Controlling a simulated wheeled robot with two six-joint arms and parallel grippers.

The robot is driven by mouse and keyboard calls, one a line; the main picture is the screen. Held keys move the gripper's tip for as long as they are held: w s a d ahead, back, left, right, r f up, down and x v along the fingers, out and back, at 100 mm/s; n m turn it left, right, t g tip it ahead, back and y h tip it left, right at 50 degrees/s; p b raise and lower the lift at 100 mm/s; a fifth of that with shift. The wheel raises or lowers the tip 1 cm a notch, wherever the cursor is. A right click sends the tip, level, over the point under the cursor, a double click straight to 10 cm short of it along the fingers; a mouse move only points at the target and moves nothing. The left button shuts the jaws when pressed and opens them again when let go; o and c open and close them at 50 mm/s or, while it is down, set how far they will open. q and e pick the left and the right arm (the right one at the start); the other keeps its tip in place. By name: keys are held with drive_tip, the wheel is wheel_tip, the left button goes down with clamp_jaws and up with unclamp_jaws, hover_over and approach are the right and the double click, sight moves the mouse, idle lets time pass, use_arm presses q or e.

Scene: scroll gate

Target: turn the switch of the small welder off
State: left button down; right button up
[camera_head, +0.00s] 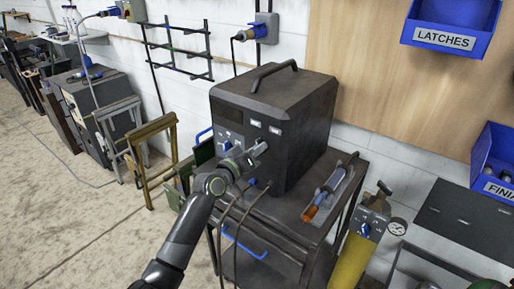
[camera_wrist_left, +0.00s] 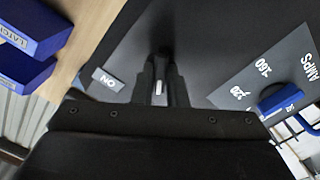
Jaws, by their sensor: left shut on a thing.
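The small welder (camera_head: 305,115) is a dark box with a top handle, standing on a cart. My left gripper (camera_head: 262,147) is at its front face, below two small pale labels. In the left wrist view the gripper (camera_wrist_left: 160,84) is shut on the switch (camera_wrist_left: 158,87), a narrow lever with a pale tip that shows between the fingers. An ON label (camera_wrist_left: 107,81) is beside it, upside down in that view. The fingers hide most of the switch, so its exact position is hard to tell. My right gripper is not in view.
A blue amps knob (camera_wrist_left: 281,99) is on the welder's front panel, beside the gripper. Cables hang below the front face. A torch with an orange end (camera_head: 312,212) lies on the cart (camera_head: 283,226). A yellow gas cylinder (camera_head: 352,264) stands to the right.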

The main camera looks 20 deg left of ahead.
use_arm(q)
drive_tip(key=shift+f+n, duration=0.1)
drive_tip(key=shift+n, duration=0.3)
drive_tip(key=c, duration=1.5)
unclamp_jaws()
drive_tip(key=shift+o, duration=0.2)
drive_tip(key=b+v, duration=0.2)
drive_tip(key=v, duration=1.5)
drive_tip(key=shift+s+b, duration=0.25)
drive_tip(key=shift+b, duration=0.05)
drive_tip(key=shift+a, duration=0.1)
